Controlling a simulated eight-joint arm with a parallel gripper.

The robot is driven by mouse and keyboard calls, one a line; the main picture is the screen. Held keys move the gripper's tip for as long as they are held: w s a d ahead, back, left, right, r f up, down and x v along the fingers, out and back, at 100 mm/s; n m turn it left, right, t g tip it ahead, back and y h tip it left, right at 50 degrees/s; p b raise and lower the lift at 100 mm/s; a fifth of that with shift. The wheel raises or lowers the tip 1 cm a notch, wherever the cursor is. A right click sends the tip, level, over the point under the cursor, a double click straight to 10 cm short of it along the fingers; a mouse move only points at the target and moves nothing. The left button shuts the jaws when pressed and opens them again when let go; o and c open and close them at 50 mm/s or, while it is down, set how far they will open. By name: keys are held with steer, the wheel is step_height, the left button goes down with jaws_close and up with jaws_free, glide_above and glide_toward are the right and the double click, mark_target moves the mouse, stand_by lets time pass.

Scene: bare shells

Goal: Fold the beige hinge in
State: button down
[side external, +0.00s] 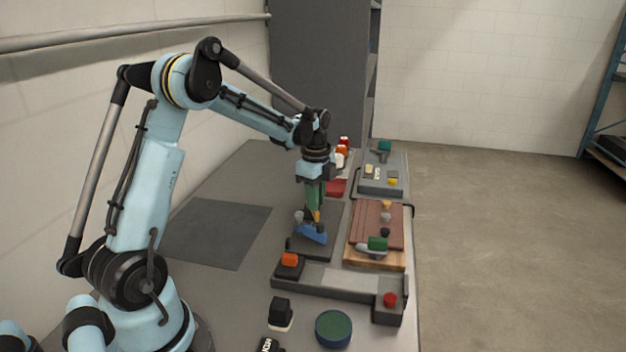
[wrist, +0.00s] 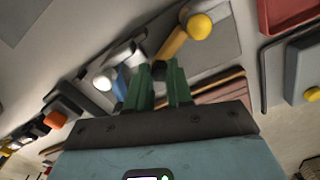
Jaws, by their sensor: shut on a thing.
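My gripper (side external: 315,206) reaches straight down over a dark grey plate (side external: 326,211). Its green fingers (wrist: 160,85) are close together on a small dark knob (wrist: 159,72); the fingers hide most of it. A tan-yellow bar, the most beige hinge-like piece (wrist: 174,43), runs from beside the fingertips to a round yellow knob (wrist: 200,26). It also shows under the fingers in the side view (side external: 317,217). A blue piece (side external: 312,233) lies just below, beside a light grey knob (side external: 298,217). I cannot tell which bar the dark knob belongs to.
A dark grey rail (side external: 335,282) with orange and red blocks lies in front. A red tray (side external: 336,187) is behind.

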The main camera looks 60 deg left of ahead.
steer(key=c, duration=1)
jaws_free()
step_height(320, 180, up, 12)
steer(key=shift+r, duration=0.1)
